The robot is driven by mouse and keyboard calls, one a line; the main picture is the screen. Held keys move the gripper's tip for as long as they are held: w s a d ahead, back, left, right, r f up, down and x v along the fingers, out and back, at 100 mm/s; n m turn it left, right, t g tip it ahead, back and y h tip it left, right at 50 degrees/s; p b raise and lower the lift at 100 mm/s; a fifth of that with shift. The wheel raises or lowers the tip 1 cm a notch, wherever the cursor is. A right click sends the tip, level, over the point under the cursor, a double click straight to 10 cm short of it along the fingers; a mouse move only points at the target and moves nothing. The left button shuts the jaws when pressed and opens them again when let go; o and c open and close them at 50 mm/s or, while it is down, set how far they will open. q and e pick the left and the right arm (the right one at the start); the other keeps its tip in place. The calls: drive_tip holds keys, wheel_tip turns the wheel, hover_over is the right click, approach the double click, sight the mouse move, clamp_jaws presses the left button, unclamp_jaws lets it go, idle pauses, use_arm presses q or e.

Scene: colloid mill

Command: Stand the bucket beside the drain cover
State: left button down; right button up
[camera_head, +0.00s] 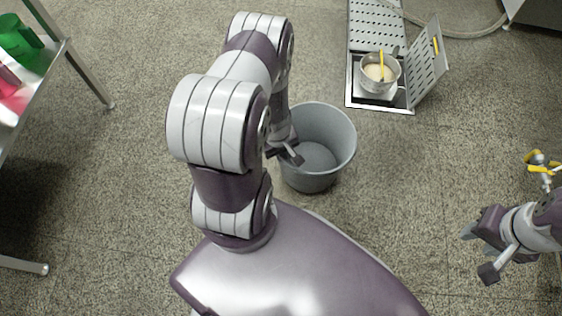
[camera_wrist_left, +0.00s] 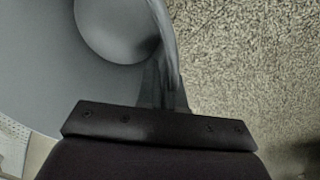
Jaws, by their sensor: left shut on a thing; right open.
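The grey bucket (camera_head: 337,130) is upright and empty on or just above the floor, in the middle of the head view; I cannot tell if its base touches. My left gripper (camera_head: 293,153) is shut on its rim at the left side. The bucket wall also fills the left of the left wrist view (camera_wrist_left: 50,80). The perforated metal drain cover (camera_head: 375,28) lies in the floor behind and right of the bucket, with a hinged flap (camera_head: 430,65) raised. My right gripper (camera_head: 482,256) is open and empty at the lower right, away from the bucket.
A metal pot (camera_head: 380,76) with pale contents and a yellow-handled tool sits in the open drain section. A hose (camera_head: 460,33) runs along the floor at the top right. A shelf (camera_head: 40,70) with green and red items stands at left.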

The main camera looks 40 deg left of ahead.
use_arm(q)
wheel_tip(320, 180, down, 4)
drive_tip(key=b, duration=0.3)
drive_tip(key=shift+f, duration=0.15)
drive_tip(key=c, duration=1.3)
unclamp_jaws()
drive_tip(key=shift+o, duration=0.2)
